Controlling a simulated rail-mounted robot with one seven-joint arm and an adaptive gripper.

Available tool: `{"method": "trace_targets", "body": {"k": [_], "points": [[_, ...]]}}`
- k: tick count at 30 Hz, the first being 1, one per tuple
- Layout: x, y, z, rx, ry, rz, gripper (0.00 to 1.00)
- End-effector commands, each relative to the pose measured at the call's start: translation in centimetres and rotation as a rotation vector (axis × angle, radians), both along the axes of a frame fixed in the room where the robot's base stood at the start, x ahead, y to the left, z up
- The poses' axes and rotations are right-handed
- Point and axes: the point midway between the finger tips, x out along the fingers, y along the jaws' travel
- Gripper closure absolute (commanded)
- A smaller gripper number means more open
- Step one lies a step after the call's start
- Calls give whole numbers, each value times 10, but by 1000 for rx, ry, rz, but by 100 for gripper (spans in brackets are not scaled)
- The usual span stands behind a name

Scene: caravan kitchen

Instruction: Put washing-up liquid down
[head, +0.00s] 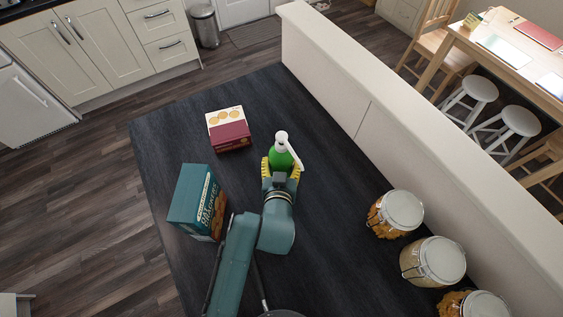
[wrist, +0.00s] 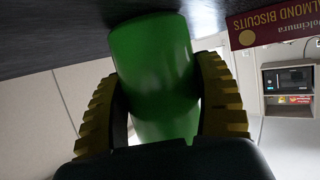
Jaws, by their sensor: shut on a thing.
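The washing-up liquid (head: 280,157) is a green bottle with a white pump top. In the head view it stands about upright over the dark worktop (head: 325,230). My gripper (head: 281,168) is shut around its body with yellow ridged fingers. In the wrist view the green bottle (wrist: 152,75) fills the middle, between the two fingers (wrist: 165,105). That view is turned over, with the dark worktop along its top edge. The bottle's base end meets or nearly meets the worktop there; I cannot tell whether they touch.
A maroon and cream biscuit box (head: 229,129) stands left of and beyond the bottle. A teal carton (head: 197,202) stands at the left. Lidded jars, including one with pasta (head: 396,213), line the right side by a low white wall (head: 400,130). The worktop's far end is clear.

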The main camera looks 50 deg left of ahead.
Motion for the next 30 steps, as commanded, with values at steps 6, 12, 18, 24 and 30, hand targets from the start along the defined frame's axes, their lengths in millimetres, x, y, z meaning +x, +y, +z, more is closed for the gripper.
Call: {"method": "trace_targets", "body": {"k": [6, 12, 18, 24, 30], "points": [[0, 0, -2, -1, 1, 0, 13], [0, 0, -2, -1, 1, 0, 2], [0, -1, 2, -1, 1, 0, 2], [-25, -25, 12, -1, 0, -2, 2], [-58, -58, 32, 0, 0, -3, 2]]}}
